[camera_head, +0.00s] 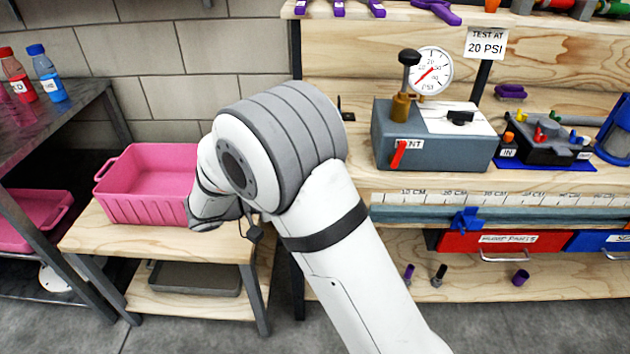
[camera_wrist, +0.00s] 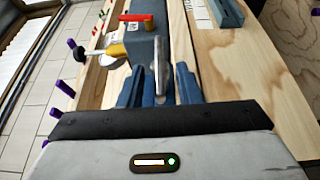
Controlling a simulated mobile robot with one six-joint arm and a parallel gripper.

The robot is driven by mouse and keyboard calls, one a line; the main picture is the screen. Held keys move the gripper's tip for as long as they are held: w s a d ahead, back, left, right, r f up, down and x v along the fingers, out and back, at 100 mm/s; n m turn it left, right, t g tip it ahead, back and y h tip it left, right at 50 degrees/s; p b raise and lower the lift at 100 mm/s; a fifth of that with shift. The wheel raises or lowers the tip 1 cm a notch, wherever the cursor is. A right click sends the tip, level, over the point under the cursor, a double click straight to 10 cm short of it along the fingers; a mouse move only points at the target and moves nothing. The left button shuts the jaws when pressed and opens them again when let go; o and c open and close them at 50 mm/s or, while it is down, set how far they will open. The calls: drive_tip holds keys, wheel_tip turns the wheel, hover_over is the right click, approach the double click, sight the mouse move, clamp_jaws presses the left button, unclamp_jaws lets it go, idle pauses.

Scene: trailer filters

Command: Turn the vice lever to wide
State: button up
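In the wrist view my gripper (camera_wrist: 159,82) shows as two dark blue fingers standing apart. A thin grey metal lever (camera_wrist: 160,64) stands between them in the picture, with a gap visible on each side. I cannot tell whether a finger touches it, or read its setting. A blue-grey body (camera_wrist: 148,42) lies behind it, with a red handle (camera_wrist: 136,17) and a yellow part (camera_wrist: 115,50) close by. In the head view my arm hides the gripper, and I cannot pick out the vice lever. A blue device (camera_head: 614,130) stands at the right edge.
The bench holds a grey test box (camera_head: 425,150) with a pressure gauge (camera_head: 431,72) and a red vent lever (camera_head: 398,155). A blue rail (camera_head: 500,214) runs along the bench's front. A pink bin (camera_head: 150,205) stands on the low table at left.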

drive_tip(key=v, duration=0.5)
drive_tip(key=shift+s+a, duration=0.1)
drive_tip(key=shift+a, duration=0.1)
